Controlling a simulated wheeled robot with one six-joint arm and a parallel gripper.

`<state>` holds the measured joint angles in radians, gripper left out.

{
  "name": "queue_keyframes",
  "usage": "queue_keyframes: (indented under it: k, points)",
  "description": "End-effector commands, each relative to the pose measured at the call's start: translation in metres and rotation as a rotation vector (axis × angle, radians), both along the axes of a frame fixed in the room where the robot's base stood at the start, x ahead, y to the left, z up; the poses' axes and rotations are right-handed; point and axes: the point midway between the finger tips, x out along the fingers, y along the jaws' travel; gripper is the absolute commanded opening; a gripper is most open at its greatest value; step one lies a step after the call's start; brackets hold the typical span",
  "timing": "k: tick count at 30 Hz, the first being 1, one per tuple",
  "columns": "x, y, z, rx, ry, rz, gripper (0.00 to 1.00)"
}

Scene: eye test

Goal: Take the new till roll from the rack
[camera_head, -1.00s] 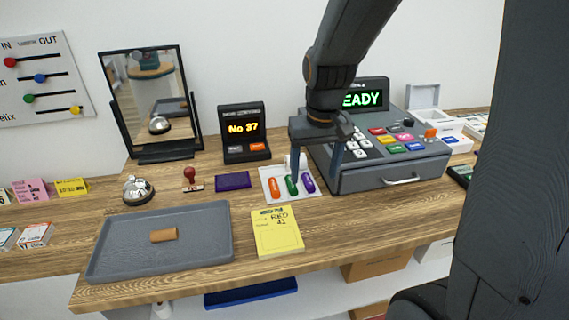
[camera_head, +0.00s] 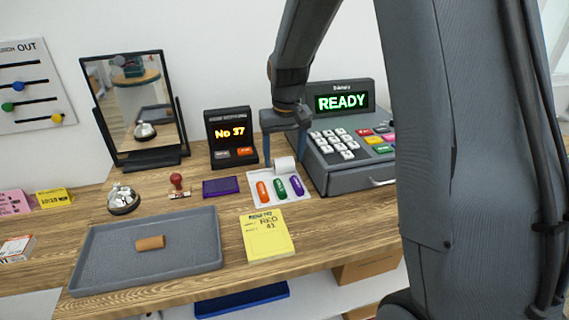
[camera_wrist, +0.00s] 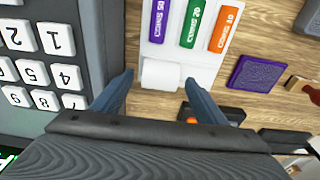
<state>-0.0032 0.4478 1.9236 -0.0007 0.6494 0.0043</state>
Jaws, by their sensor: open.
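The white till roll (camera_head: 285,165) sits at the back end of a white rack (camera_head: 254,199), which also holds orange, green and purple labelled sticks. In the wrist view the roll (camera_wrist: 160,75) lies between the two fingertips of my gripper (camera_wrist: 158,80), with the rack (camera_wrist: 204,73) beyond it. In the head view my gripper (camera_head: 285,158) is open and points down, one finger on each side of the roll. I cannot tell whether either finger touches it. The gripper holds nothing.
A grey till (camera_head: 335,170) with a READY display stands close on the right. A number display (camera_head: 231,137) is behind on the left. A purple pad (camera_head: 221,187), a stamp (camera_head: 178,185), a yellow note (camera_head: 267,236) and a grey tray (camera_head: 105,267) with a brown tube (camera_head: 151,243) lie nearby.

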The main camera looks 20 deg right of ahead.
Motion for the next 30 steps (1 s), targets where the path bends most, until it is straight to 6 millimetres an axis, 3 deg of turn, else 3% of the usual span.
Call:
queue_keyframes:
  k: [6, 13, 21, 30]
  points:
    - [0.002, 0.000, -0.020, 0.000, 0.001, 0.000, 0.66]
    - [0.002, 0.000, -0.022, 0.000, 0.000, 0.000, 0.66]
    - [0.002, 0.000, -0.021, 0.000, 0.000, 0.001, 0.23]
    - [0.003, 0.000, -0.017, 0.000, -0.002, 0.001, 0.21]
